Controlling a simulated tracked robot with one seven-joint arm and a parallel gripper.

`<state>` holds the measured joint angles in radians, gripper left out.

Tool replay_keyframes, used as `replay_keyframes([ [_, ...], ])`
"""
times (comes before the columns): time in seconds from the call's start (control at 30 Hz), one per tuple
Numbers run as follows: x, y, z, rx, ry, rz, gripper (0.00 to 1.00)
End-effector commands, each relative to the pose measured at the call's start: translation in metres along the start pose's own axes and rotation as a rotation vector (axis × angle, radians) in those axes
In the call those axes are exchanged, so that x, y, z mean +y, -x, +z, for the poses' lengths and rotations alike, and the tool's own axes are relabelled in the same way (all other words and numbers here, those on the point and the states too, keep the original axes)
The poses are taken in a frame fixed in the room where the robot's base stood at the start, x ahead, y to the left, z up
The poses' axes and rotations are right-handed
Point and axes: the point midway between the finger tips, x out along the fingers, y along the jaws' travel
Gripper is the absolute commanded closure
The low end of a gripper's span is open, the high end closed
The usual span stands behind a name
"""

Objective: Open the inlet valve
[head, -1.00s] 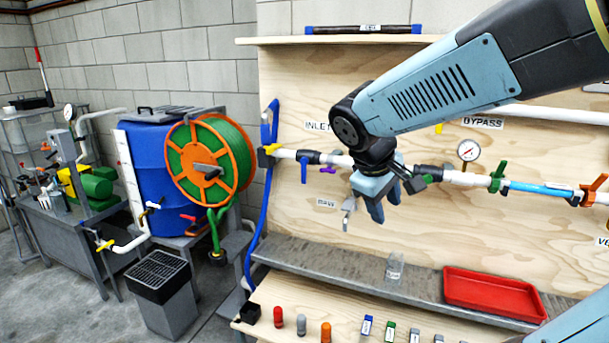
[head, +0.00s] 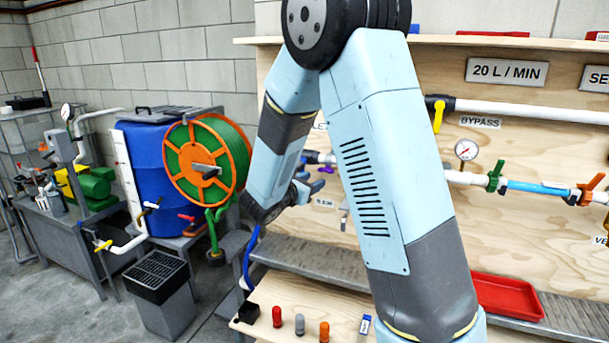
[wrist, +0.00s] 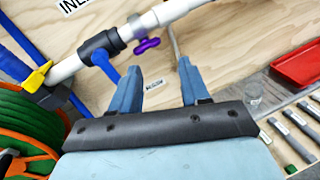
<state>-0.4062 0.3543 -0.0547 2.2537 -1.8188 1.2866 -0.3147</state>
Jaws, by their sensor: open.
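The inlet valve's black body (wrist: 100,48) sits on the white pipe below the INLET label (wrist: 72,5). Its blue lever (wrist: 106,68) points down, across the pipe. My gripper (wrist: 159,68) is open and empty, its two blue fingers towards the board. In the wrist view the lever is just left of the left finger, outside the gap; whether they touch cannot be told. In the head view my gripper (head: 303,186) is partly hidden by my arm. The valve body (head: 313,157) shows just above it, and the lever is not clearly visible there.
A small purple handle (wrist: 147,45) is on the pipe right of the valve. A clear cup (wrist: 253,88) and red tray (wrist: 300,60) are on the right.

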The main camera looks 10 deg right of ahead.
Motion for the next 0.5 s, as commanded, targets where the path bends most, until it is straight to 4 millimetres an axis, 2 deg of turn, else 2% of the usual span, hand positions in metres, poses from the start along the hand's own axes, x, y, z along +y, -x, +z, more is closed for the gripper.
replay_keyframes([
  [0.03, 0.014, 0.002, -0.014, -0.015, 0.052, 0.05, 0.54],
  [0.1, 0.032, 0.005, -0.028, -0.037, 0.107, 0.114, 0.54],
  [0.2, 0.05, 0.01, -0.043, -0.06, 0.165, 0.183, 0.54],
  [0.37, 0.064, 0.014, -0.055, -0.079, 0.208, 0.236, 0.54],
  [0.5, 0.068, 0.005, -0.056, -0.082, 0.212, 0.243, 0.54],
])
